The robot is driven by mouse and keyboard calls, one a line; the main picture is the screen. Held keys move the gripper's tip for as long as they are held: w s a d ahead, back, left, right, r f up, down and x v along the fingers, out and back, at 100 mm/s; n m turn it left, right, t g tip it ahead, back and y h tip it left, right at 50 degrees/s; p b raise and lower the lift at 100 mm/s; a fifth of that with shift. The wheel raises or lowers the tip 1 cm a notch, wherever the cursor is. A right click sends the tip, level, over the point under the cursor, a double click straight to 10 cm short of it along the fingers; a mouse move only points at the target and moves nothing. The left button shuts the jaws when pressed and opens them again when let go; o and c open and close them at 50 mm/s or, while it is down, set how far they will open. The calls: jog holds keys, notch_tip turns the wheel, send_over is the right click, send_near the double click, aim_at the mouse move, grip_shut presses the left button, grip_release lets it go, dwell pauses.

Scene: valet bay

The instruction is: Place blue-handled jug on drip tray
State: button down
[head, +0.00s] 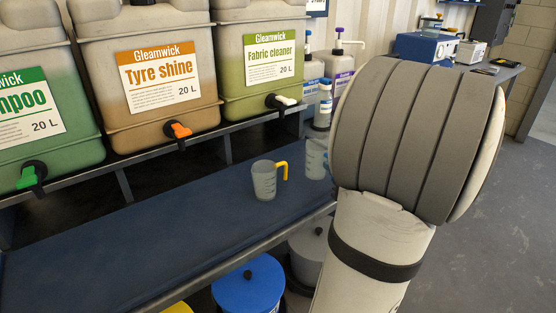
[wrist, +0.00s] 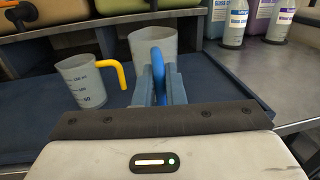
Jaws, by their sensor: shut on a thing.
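The blue-handled jug (wrist: 143,42) is a translucent grey measuring jug. In the wrist view my gripper (wrist: 161,88) is shut on its blue handle (wrist: 158,65). The jug looks upright, and its lower part is partly hidden by the fingers. In the head view the jug (head: 316,158) shows at the left edge of my arm, which hides its handle and my gripper. The long dark blue drip tray (head: 130,230) lies below the canisters, and it also shows in the wrist view (wrist: 30,140). The jug is over or on its right part; I cannot tell whether they touch.
A yellow-handled jug (head: 264,180) stands on the tray, left of the held jug. Large canisters with taps (head: 160,75) stand on a rack above. Bottles (head: 323,100) stand behind the held jug. Lidded buckets (head: 248,285) are below. The tray's left part is clear.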

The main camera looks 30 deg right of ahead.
jog(key=b, duration=0.3)
jog(key=shift+d+f, duration=0.3)
jog(key=shift+d, duration=0.05)
jog(key=shift+w+r+n+y+b, duration=0.2)
jog(key=shift+w+n+y+b, duration=0.1)
jog(key=shift+b, duration=0.05)
jog(key=w, duration=0.5)
jog(key=w+b, duration=0.1)
jog(key=w, duration=1)
jog(key=shift+d, duration=0.3)
jog(key=f, duration=0.1)
jog(key=w+f+b, duration=0.1)
jog(key=f, duration=0.1)
jog(key=shift+w+b, duration=0.1)
jog(key=shift+b, duration=0.2)
jog(key=shift+f, duration=0.2)
jog(key=shift+f, duration=0.15)
jog(key=c, duration=1.5)
grip_release()
